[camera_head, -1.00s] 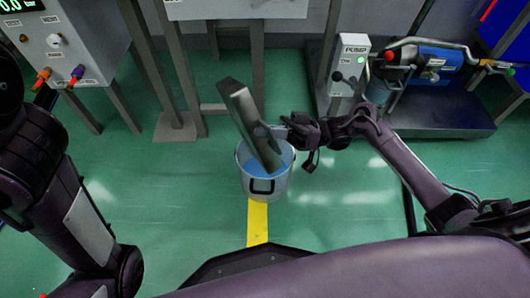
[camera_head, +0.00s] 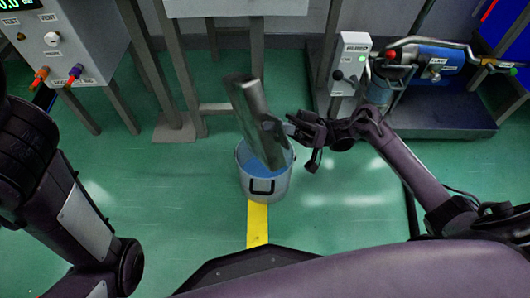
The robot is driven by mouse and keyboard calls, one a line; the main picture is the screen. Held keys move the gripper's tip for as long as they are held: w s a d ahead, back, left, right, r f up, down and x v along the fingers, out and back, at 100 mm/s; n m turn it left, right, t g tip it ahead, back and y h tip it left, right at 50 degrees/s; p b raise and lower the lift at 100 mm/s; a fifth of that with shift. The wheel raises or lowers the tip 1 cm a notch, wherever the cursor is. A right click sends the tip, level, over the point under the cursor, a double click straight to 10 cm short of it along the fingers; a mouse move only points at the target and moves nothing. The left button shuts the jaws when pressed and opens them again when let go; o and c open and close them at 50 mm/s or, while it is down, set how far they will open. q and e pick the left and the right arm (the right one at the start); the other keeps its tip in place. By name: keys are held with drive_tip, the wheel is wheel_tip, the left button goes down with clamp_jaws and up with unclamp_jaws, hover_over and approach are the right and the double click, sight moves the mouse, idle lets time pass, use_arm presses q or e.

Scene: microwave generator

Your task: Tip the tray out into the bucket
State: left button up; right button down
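The grey metal tray (camera_head: 250,112) is tilted steeply on its side, above and partly over the mouth of the bucket. The grey bucket (camera_head: 266,186) stands on the floor with blue showing inside, and its dark handle faces me. My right gripper (camera_head: 284,127) reaches in from the right and is shut on the tray's right edge. The tray's lower end hides part of the bucket's opening. My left arm comes down the left side of the view, and its gripper is out of frame.
A yellow stripe (camera_head: 257,222) runs on the green floor below the bucket. A metal frame with legs (camera_head: 181,75) stands behind. A control box (camera_head: 62,45) is at left.

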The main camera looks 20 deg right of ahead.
drive_tip(key=shift+w+d+m+t+y+b, duration=0.15)
drive_tip(key=shift+d+y+b, duration=0.15)
drive_tip(key=shift+d+b, duration=0.15)
drive_tip(key=shift+w+d+m+t+y+b, duration=0.15)
drive_tip(key=shift+d+y+b, duration=0.15)
drive_tip(key=shift+d, duration=0.2)
idle(0.3)
